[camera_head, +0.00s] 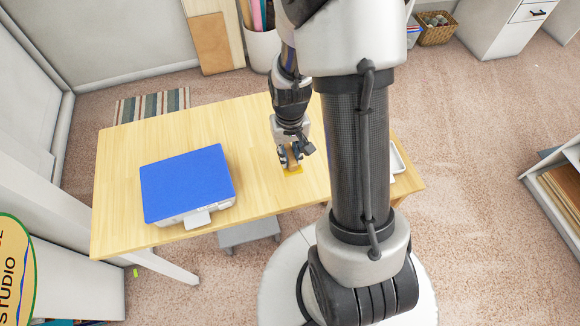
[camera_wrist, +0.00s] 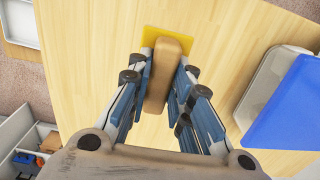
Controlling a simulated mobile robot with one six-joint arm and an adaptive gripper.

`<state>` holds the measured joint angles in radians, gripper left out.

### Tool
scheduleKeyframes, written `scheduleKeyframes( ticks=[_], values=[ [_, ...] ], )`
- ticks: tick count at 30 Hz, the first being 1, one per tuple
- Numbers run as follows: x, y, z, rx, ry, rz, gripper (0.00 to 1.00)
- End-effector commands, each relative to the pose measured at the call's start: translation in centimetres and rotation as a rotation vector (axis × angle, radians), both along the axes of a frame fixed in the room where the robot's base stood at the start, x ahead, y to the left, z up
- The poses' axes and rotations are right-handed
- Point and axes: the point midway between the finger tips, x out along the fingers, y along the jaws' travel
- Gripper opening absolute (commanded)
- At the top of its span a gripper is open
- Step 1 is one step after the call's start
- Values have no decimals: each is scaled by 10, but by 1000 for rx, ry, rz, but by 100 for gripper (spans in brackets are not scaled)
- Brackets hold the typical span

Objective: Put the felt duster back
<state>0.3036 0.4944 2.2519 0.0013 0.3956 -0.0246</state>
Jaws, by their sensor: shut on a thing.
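The felt duster (camera_wrist: 168,62) shows in the wrist view as a tan, rounded wooden block between my gripper's fingers. My gripper (camera_wrist: 162,85) is shut on it, one blue finger on each side. A flat yellow patch (camera_wrist: 151,33) lies at the far end of the duster on the table; I cannot tell whether the duster touches it. In the head view my gripper (camera_head: 290,157) points down low over the table, with the yellow patch (camera_head: 293,170) under it. The duster is mostly hidden by the fingers there.
The wooden table (camera_head: 130,160) bears a white device with a blue top (camera_head: 187,180) to the left of my gripper. A pale tray (camera_head: 397,158) sits at the table's right end, partly behind my arm. A grey stool (camera_head: 248,233) stands by the near edge. The table's middle is clear.

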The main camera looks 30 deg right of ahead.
Motion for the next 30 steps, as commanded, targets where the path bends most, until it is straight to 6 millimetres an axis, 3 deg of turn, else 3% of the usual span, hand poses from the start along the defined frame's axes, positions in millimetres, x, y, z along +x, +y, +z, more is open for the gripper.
scheduleKeyframes(
  ticks=[1,8,15,27,28,30],
  values=[
    [-1,0,-9,1,3,0,0],
    [0,0,-24,0,1,0,0],
    [0,0,-58,1,2,0,0],
    [0,0,-63,0,-1,0,0],
    [0,0,-63,0,-1,0,21],
    [0,0,-62,0,-1,0,25]
  ],
)
